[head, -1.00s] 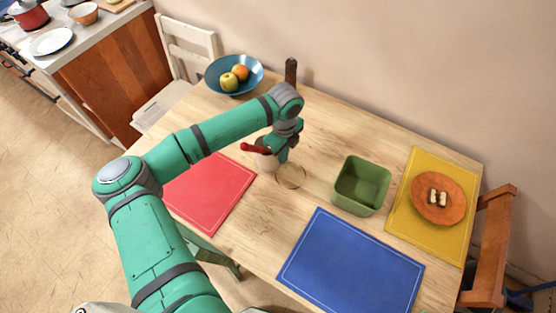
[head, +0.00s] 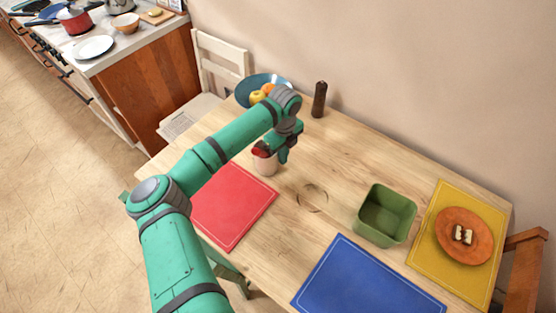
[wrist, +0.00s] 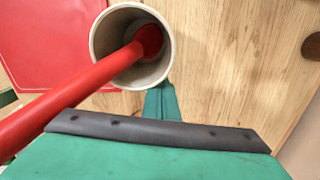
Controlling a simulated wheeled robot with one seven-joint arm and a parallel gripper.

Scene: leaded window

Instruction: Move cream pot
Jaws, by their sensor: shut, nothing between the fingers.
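The cream pot (head: 265,165) stands on the wooden table near the back corner of the red mat, apparently upright. A red-handled utensil (head: 261,150) rests in it. In the wrist view the pot (wrist: 98,45) is seen from above, open-mouthed, with the red handle (wrist: 75,92) slanting out towards the lower left. My gripper (head: 284,158) is low at the pot's right side, shut and empty. A green finger (wrist: 162,102) shows close beside the pot's wall; I cannot tell whether they touch.
The red mat (head: 234,205) lies in front of the pot. A blue bowl of fruit (head: 246,96) and a dark pepper mill (head: 319,99) stand behind. A green bin (head: 385,215), blue mat (head: 365,280) and yellow mat (head: 436,255) with an orange plate (head: 446,239) lie right.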

